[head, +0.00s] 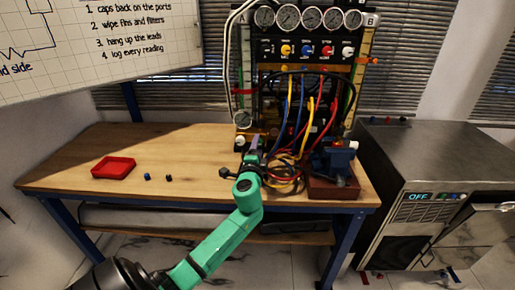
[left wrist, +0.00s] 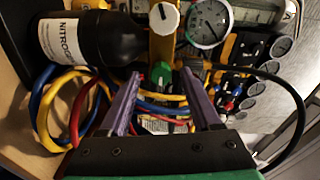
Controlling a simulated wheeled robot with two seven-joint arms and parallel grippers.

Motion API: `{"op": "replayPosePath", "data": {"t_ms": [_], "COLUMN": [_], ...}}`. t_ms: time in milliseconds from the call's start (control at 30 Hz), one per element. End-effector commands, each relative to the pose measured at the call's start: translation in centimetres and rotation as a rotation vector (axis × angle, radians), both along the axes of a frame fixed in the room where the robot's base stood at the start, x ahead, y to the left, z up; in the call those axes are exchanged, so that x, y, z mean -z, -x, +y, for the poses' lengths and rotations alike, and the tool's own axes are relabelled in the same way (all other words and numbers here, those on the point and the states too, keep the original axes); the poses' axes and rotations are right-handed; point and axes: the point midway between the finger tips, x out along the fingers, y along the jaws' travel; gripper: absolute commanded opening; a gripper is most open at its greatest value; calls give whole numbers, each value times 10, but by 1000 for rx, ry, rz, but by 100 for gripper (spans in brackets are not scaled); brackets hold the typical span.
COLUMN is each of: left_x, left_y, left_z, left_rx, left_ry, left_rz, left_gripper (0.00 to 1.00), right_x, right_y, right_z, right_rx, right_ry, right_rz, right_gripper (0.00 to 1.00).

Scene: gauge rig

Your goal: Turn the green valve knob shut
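The green valve knob (left wrist: 161,72) shows in the left wrist view, low on a yellow upright part. It lies in the gap between my left gripper's fingertips, with space on either side; whether it is between the tips or just beyond them I cannot tell. My left gripper (left wrist: 161,82) is open, its two purple fingers apart and holding nothing. In the head view my left gripper (head: 252,146) is at the lower left of the gauge rig (head: 249,65), and I cannot make out the green knob there. My right gripper is not in view.
A white knob (left wrist: 164,17) and a dial gauge (left wrist: 208,22) sit above the green knob. A black nitrogen bottle (left wrist: 95,38) stands at left. Coloured hoses (head: 290,165) crowd the rig's front. A red tray (head: 113,167) lies on the bench's (head: 190,150) clearer left side.

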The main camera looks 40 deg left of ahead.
Motion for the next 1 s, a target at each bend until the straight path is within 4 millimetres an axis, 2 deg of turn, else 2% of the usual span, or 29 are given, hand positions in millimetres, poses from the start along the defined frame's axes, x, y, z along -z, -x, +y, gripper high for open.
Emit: {"op": "replayPosePath", "data": {"t_ms": [167, 267, 500, 600, 700, 800, 1000], "left_x": [1, 2, 5, 4, 3, 1, 0], "left_y": [6, 20, 81, 102, 115, 122, 123], "left_z": [-4, -14, -52, -65, -75, -79, -79], "left_rx": [1, 2, 2, -2, 1, 0, 0], "left_ry": [1, 1, 5, 3, 2, 1, -1], "left_rz": [-1, 0, 1, 2, 2, 1, -1], "left_gripper": [64, 64, 64, 64, 64, 64, 64], "right_x": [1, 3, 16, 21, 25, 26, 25], "right_y": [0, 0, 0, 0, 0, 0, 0], "right_z": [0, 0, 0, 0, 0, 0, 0], "right_rx": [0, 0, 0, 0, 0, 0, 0], "right_ry": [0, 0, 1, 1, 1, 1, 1], "right_rz": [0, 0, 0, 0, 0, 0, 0], "right_gripper": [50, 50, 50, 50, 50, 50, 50]}}
